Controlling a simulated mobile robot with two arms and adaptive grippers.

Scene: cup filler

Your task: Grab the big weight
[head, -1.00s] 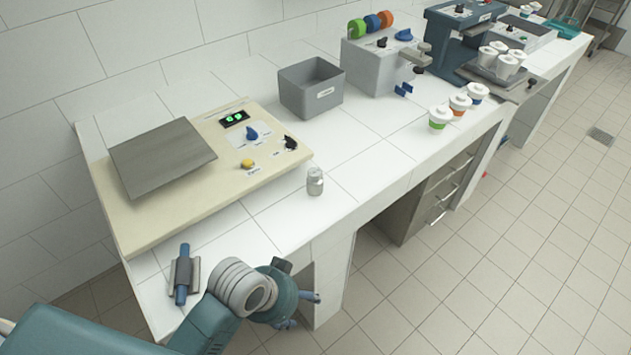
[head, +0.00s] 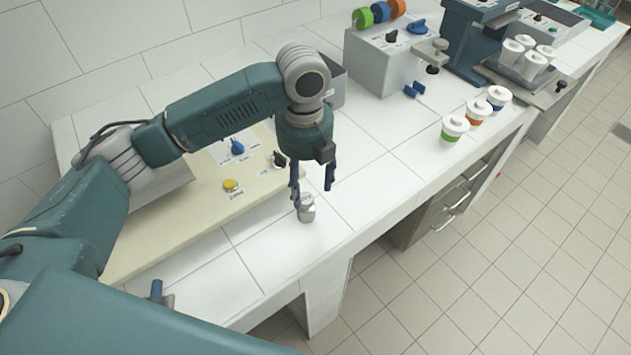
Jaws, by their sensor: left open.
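The weight, a small silver metal cylinder with a knob top (head: 307,211), stands upright on the white tiled counter, right of the cream scale's front corner. My left gripper (head: 313,188) is open and points down above it. One finger overlaps the weight's top in the picture; I cannot tell whether they touch. The other finger is to the right of it.
The cream scale (head: 150,235) lies under and behind my left arm. A grey bin (head: 337,90) is partly hidden behind the gripper. Several lidded cups, including a green-banded one (head: 454,129), stand at right. Clear counter (head: 375,175) lies between.

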